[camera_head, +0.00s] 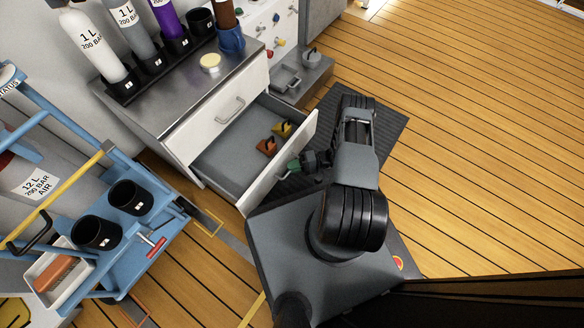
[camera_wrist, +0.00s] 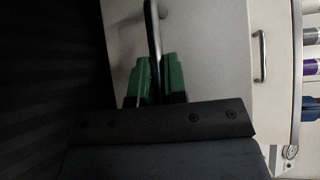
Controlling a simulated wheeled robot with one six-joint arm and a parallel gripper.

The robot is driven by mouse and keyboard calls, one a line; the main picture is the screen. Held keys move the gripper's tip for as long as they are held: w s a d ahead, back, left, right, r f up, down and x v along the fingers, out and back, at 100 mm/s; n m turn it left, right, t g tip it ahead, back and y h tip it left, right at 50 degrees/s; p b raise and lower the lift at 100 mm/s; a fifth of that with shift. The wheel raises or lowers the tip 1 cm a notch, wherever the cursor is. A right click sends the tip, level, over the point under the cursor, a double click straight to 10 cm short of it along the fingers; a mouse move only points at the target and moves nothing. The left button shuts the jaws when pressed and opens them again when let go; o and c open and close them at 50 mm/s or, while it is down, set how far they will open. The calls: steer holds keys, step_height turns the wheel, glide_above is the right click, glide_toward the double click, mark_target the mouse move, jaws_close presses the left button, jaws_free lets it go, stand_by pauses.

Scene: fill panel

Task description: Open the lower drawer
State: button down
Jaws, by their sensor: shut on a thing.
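The lower drawer (camera_head: 230,170) is pulled well out of the cabinet in the head view. Inside it lie an orange-brown item (camera_head: 267,146) and a yellow item (camera_head: 283,129). My gripper (camera_head: 296,164) is at the outer face of the drawer front. In the wrist view its green fingers (camera_wrist: 156,82) are shut around the dark bar of the lower drawer handle (camera_wrist: 152,35). The upper drawer (camera_head: 218,112) is closed, and its handle (camera_head: 230,110) also shows in the wrist view (camera_wrist: 262,56).
The cabinet top (camera_head: 190,82) carries several bottles in holders and a yellow round item (camera_head: 210,62). A blue cart (camera_head: 150,222) with black cups stands at the left. A grey step (camera_head: 305,75) sits beyond the cabinet. The wooden floor (camera_head: 470,130) at the right is clear.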

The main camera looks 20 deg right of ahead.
steer(key=shift+w+d, duration=0.1)
steer(key=c, duration=1.2)
jaws_free()
steer(key=shift+o, duration=0.2)
